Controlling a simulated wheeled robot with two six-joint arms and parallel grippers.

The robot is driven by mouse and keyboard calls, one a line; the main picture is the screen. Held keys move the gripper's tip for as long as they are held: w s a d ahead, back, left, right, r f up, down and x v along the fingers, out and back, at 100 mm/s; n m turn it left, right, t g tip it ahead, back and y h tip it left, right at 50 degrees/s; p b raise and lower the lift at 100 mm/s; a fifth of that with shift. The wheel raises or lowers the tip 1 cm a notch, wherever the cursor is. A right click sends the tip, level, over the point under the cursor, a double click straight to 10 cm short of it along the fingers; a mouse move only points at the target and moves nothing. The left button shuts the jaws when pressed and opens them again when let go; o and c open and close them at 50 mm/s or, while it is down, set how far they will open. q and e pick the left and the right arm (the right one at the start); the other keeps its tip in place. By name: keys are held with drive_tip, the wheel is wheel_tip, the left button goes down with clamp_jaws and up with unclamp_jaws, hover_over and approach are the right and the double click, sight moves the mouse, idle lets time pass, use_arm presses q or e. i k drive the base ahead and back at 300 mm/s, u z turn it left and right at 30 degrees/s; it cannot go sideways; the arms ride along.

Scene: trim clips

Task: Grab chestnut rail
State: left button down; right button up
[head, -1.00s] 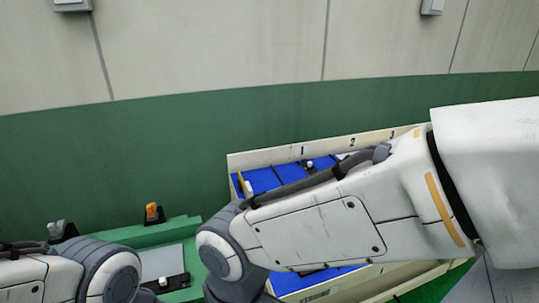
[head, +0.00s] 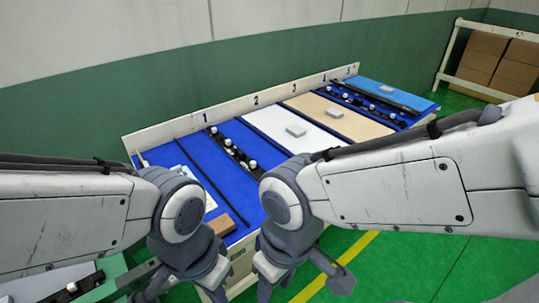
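A short brown piece (head: 222,225), which looks like the chestnut rail, lies at the front of lane 1 of the blue-lined sloped rack (head: 190,124). Part of it is hidden behind my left arm. My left gripper (head: 182,288) hangs at the bottom of the head view, left of and nearer than the brown piece. My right gripper (head: 302,280) hangs in front of the rack's front edge, to the right of the brown piece. I see nothing held.
Lane 1 also holds a pale board (head: 195,178). Other lanes hold a black strip with white knobs (head: 232,150), a white panel (head: 285,128), a tan panel (head: 325,112) and a blue panel (head: 395,92). Cardboard boxes (head: 495,65) stand far right. Green floor (head: 410,262) is clear at right.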

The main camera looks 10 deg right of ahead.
sight(250, 167)
drive_tip(key=z, duration=1.4)
drive_tip(key=i, duration=1.9)
drive_tip(key=u, duration=3.45)
